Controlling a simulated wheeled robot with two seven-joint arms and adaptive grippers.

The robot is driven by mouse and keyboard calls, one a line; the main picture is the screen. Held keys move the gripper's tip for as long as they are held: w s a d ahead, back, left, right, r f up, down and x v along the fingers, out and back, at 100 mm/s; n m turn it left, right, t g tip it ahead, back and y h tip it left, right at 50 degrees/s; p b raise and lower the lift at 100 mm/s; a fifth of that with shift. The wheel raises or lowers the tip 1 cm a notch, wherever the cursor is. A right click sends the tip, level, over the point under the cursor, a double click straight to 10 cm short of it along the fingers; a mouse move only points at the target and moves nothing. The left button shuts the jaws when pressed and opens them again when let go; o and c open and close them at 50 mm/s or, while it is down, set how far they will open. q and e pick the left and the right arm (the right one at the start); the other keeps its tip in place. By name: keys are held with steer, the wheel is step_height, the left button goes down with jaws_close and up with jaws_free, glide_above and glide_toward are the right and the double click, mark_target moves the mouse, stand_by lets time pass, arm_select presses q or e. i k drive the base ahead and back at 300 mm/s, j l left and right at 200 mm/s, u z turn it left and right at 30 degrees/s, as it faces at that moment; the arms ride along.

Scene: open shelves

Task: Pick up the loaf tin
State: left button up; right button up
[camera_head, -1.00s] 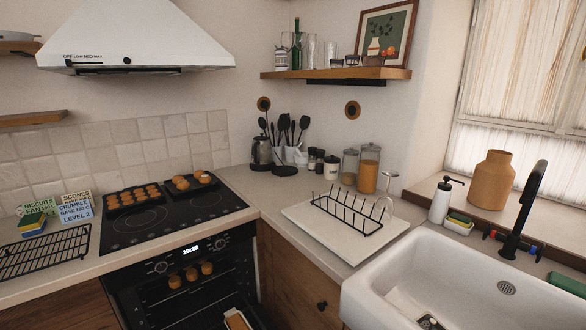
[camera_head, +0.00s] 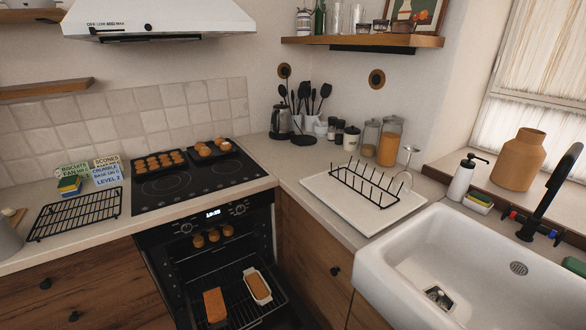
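A pale loaf tin (camera_head: 258,287) with an orange-brown filling sits on the lower wire rack in the open oven (camera_head: 225,275). To its left on the same rack is a brown loaf-shaped thing (camera_head: 215,305); I cannot tell whether it is in a tin. Neither of my grippers is in view.
Small round bakes (camera_head: 207,238) sit higher in the oven. Two dark trays of bakes (camera_head: 158,163) stand on the hob. A black cooling rack (camera_head: 75,214) lies on the left counter, looking empty. A dish rack (camera_head: 365,188) stands beside the white sink (camera_head: 375,268).

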mark_target(217, 316)
steer(key=u, duration=1.05)
